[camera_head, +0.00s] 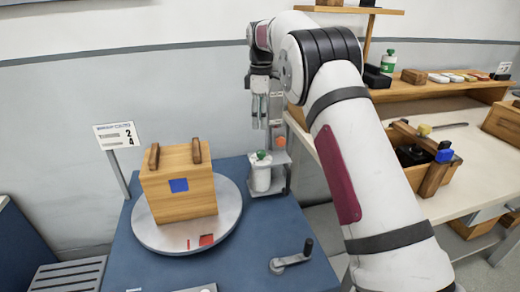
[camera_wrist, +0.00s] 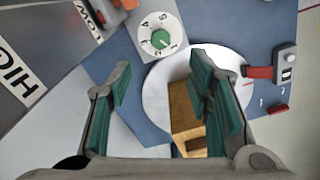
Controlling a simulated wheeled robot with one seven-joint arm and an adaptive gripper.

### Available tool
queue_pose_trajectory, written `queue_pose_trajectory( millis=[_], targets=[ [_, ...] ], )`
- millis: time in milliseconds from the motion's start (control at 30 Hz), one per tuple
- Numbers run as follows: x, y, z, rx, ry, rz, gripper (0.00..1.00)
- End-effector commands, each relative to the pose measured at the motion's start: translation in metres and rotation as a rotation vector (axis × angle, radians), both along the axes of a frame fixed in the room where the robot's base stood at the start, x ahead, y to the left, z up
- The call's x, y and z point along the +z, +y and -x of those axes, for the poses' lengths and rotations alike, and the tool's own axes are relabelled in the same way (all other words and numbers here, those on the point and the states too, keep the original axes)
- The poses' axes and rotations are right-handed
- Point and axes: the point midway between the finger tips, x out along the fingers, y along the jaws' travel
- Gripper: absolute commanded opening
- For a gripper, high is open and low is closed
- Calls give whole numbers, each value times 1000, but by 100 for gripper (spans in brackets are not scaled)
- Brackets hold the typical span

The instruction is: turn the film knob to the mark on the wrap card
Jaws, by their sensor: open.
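The film knob is a small green knob (camera_wrist: 160,39) on a white dial (camera_wrist: 147,50) with numbers around it, at the top of the wrist view. In the head view the green knob (camera_head: 262,155) tops a white cylinder beside the turntable. The knob's exact setting is too small to read surely. The wrap card (camera_head: 116,134) stands on a post at left in the head view and shows a 2 above a 4. My gripper (camera_wrist: 163,84) is open and empty, its green-padded fingers apart. In the head view my gripper (camera_head: 262,108) hangs above the knob, not touching it.
A wooden box (camera_head: 180,190) with two handles and a blue square sits on the round turntable (camera_head: 150,235). A metal mast (camera_head: 281,172) with an orange knob (camera_head: 278,142) stands beside the cylinder. A crank (camera_head: 292,258) is at front right; a cluttered bench (camera_head: 485,150) is at right.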

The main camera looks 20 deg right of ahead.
Motion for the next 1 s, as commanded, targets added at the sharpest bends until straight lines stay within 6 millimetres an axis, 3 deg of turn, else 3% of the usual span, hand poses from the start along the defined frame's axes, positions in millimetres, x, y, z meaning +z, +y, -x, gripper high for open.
queue_pose_trajectory(
  millis=[500,700,1000],
  targets=[
    [-98,0,1,-2,3,0,46],
    [-116,0,1,-1,0,1,46],
    [-120,0,1,-1,0,0,46]
  ],
)
